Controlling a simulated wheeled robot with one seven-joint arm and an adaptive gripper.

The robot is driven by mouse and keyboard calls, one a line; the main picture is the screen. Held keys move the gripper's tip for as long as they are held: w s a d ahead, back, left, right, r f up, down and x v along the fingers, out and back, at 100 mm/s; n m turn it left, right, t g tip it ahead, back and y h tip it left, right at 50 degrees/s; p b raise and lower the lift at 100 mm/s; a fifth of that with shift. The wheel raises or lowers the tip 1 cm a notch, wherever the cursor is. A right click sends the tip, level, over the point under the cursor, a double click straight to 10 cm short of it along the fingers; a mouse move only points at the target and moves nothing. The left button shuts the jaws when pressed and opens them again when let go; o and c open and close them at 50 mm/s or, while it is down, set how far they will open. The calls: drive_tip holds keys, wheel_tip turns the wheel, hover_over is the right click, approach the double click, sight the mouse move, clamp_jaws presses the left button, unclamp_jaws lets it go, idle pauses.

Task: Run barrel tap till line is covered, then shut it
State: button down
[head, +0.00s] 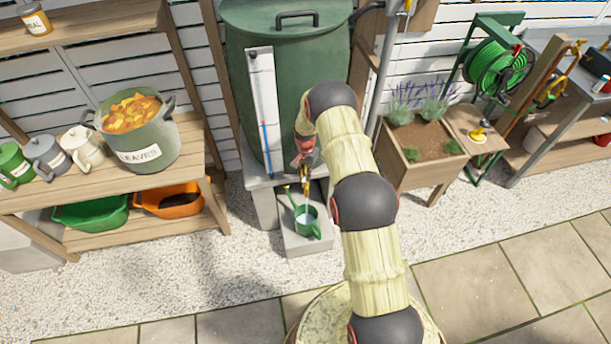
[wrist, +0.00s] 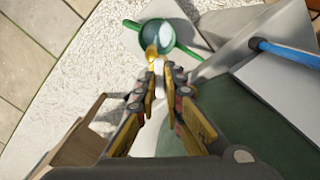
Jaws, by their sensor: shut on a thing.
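The green barrel (head: 285,75) stands on a grey block stand behind my arm. A brass tap (head: 306,186) sticks out low on its front; its spout also shows in the wrist view (wrist: 151,55). My gripper (head: 306,163) is at the tap, its fingers (wrist: 159,78) closed on a pale piece that looks like the tap's lever. A small green watering can (head: 308,221) stands upright under the spout, and its round opening shows in the wrist view (wrist: 155,37). The can's inside looks pale and glassy. I cannot make out a line in it or clearly see a running stream.
A white gauge board (head: 261,100) with a blue tube is on the barrel's front. A wooden planter (head: 420,150) stands to the right. A shelf (head: 190,150) with a leaf pot (head: 140,140) and jugs is to the left. Gravel in front is clear.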

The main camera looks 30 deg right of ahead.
drive_tip(key=shift+n, duration=0.8)
drive_tip(key=c, duration=2)
unclamp_jaws()
drive_tip(key=shift+o, duration=0.5)
wheel_tip(320, 180, up, 12)
